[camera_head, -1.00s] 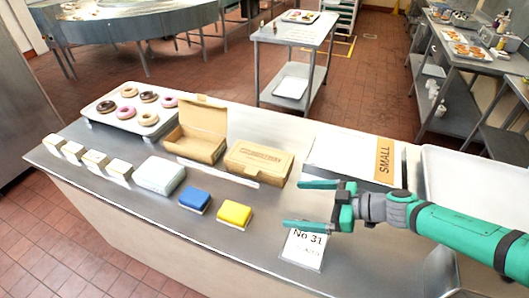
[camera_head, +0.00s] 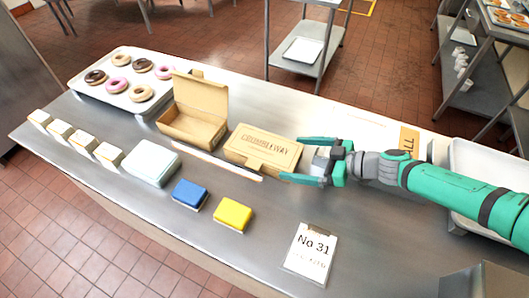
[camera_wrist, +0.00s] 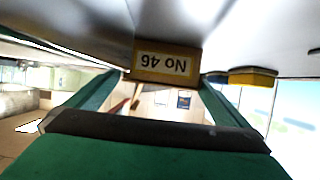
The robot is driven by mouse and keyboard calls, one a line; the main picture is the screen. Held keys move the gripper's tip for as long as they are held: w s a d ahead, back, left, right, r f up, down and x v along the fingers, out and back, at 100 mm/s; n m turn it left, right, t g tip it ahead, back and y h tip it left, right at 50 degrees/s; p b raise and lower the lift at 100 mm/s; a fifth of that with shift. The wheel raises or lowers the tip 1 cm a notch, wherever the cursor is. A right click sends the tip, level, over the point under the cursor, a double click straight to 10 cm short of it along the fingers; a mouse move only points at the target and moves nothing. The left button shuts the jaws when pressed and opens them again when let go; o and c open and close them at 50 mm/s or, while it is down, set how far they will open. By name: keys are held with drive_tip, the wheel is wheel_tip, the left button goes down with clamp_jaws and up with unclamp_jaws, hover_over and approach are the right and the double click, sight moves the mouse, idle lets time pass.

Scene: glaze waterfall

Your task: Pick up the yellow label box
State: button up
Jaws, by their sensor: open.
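A closed cardboard box (camera_head: 263,148) with dark print on its lid lies on the steel counter. In the wrist view, upside down, the end of a brown box (camera_wrist: 166,62) carries a yellow-edged label reading "No 46". It appears to be the same closed box. My gripper (camera_head: 291,159) is open at the box's right end, with one finger toward the far side and one toward the near side. The wrist view shows the box end between the fingertips (camera_wrist: 160,80). I cannot tell whether the fingers touch it.
An open cardboard box (camera_head: 195,108) stands left of the closed one. A yellow block (camera_head: 233,214), a blue block (camera_head: 190,194) and a pale box (camera_head: 152,163) lie nearer. A "No 31" card (camera_head: 312,252) lies at the front. A donut tray (camera_head: 122,84) is at the far left.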

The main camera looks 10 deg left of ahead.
sight(278, 156)
drive_tip(key=x, duration=0.5)
drive_tip(key=shift+s+a+r, duration=0.15)
drive_tip(key=shift+a+r, duration=0.05)
drive_tip(key=shift+a, duration=0.15)
drive_tip(key=shift+a+f, duration=0.15)
drive_tip(key=shift+a, duration=0.15)
drive_tip(key=shift+a+f, duration=0.1)
drive_tip(key=shift+a, duration=0.2)
drive_tip(key=shift+c, duration=0.3)
drive_tip(key=c, duration=0.7)
